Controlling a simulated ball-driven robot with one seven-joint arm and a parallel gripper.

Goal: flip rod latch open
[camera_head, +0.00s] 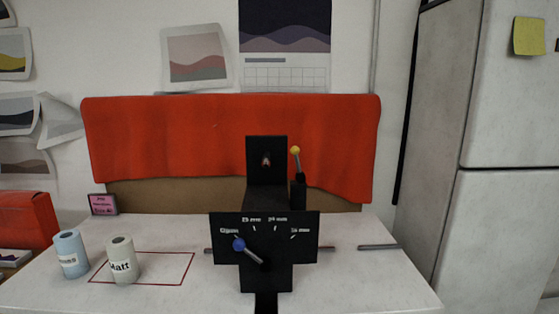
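A black film device (281,279) stands on the white table. Its front plate (300,222) carries small white lettering and marks in an arc, too small to read surely. A lever with a blue ball (239,244) on the plate leans up and left, its ball just below the leftmost label. Behind the plate, a short rod with a yellow ball (295,151) rises almost upright from a black block (298,190), right of a taller black upright (266,155). I cannot tell which is the rod latch. My gripper is not in view.
A blue-labelled canister (71,254) and a white "Matt" canister (122,262) stand at left, near a red outlined rectangle (172,284). A grey rod (378,247) lies at right. A red cloth (200,140) hangs behind. The table's right front is clear.

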